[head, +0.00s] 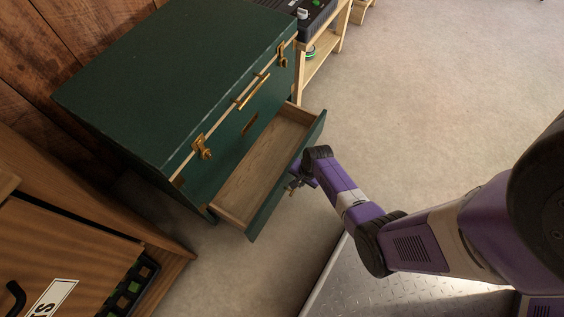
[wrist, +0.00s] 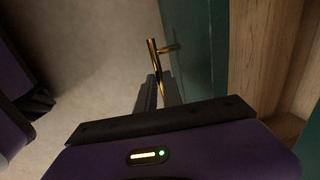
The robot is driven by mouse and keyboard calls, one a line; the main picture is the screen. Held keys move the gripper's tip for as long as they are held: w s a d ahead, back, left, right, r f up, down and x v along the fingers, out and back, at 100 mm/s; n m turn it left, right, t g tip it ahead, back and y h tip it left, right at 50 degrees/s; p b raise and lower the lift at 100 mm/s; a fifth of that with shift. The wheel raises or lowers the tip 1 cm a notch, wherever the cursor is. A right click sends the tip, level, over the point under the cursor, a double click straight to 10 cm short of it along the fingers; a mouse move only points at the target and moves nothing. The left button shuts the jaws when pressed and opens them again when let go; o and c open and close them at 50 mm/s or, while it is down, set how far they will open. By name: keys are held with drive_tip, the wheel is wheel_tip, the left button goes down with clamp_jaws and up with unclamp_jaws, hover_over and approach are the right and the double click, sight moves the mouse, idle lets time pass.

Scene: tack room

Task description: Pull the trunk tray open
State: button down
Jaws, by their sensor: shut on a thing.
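The green trunk (head: 165,75) has brass latches and a brass handle near its lid line. Its tray (head: 262,165), a wooden-bottomed drawer with a green front, stands pulled out from the trunk's lower front and looks empty. My gripper (head: 292,185) is at the outer face of the tray front, partly hidden by my wrist in the head view. In the wrist view my gripper (wrist: 160,92) is shut on the brass tray handle (wrist: 154,56), a bar standing off the green tray front (wrist: 192,50). The tray's wooden inside shows at the right.
A wooden cabinet (head: 70,245) with a dark handle stands at the lower left. A light wooden bench (head: 325,40) with dark gear on it stands past the trunk. The floor (head: 430,80) to the right is clear.

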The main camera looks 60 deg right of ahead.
drive_tip(key=s+p, duration=0.1)
drive_tip(key=s, duration=0.5)
drive_tip(key=shift+s+p, duration=0.35)
drive_tip(key=shift+d, duration=0.1)
drive_tip(key=c, duration=1.5)
unclamp_jaws()
drive_tip(key=shift+s+r+p, duration=0.25)
drive_tip(key=shift+r+p, duration=0.5)
drive_tip(key=shift+r, duration=0.5)
drive_tip(key=shift+s+r+p, duration=0.25)
drive_tip(key=shift+r+p, duration=0.45)
drive_tip(key=shift+r, duration=0.6)
drive_tip(key=shift+s+r+p, duration=0.25)
drive_tip(key=shift+r+p, duration=0.5)
drive_tip(key=shift+r, duration=0.5)
